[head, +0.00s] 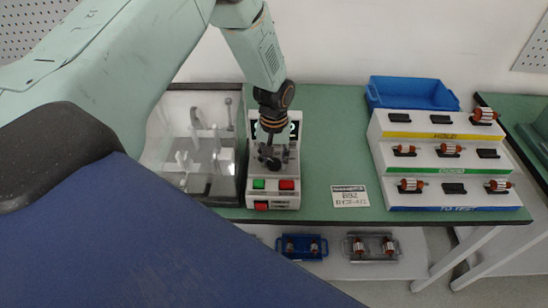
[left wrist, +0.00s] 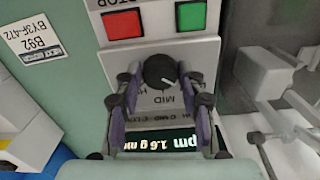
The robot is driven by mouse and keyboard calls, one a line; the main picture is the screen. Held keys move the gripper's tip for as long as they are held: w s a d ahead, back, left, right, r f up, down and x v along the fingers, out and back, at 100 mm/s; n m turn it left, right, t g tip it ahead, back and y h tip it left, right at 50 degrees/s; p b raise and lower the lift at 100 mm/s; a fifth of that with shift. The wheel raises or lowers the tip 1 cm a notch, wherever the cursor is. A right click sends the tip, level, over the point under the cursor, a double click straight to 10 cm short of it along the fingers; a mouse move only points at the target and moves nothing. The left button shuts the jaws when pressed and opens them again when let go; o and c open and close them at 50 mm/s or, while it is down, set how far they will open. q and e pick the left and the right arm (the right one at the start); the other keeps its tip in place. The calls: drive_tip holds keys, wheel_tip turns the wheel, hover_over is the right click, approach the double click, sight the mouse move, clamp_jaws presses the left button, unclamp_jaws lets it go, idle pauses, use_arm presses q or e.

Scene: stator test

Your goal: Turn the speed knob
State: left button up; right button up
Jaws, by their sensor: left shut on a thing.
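The speed knob (left wrist: 160,71) is a dark round dial with a white pointer mark, on the white face of the control box (left wrist: 150,20). "MID" and "HI" labels show beside it in the left wrist view. My left gripper (left wrist: 159,75) has its fingers on both sides of the knob and is shut on it. In the head view my left gripper (head: 270,160) reaches down over the control box (head: 285,202) and hides most of the knob. A lit display (left wrist: 160,142) shows "1.6" and other partly hidden text. My right gripper is not in view.
Green (head: 258,184) and red (head: 286,185) buttons sit close below the knob in the head view. A clear-walled test chamber (head: 165,105) stands left of the box. A sign (head: 349,196), a blue bin (head: 412,93) and a stepped rotor rack (head: 400,165) are to the right.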

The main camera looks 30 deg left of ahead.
sight(274, 163)
use_arm(q)
drive_tip(key=shift+w+r, duration=0.1)
drive_tip(key=shift+w, duration=0.05)
drive_tip(key=o, duration=1.2)
drive_tip(key=shift+c, duration=0.2)
drive_tip(key=shift+r, duration=0.25)
wheel_tip(274, 163, up, 12)
drive_tip(key=shift+f, duration=0.25)
drive_tip(key=shift+s+f, duration=0.15)
drive_tip(key=shift+s, duration=0.05)
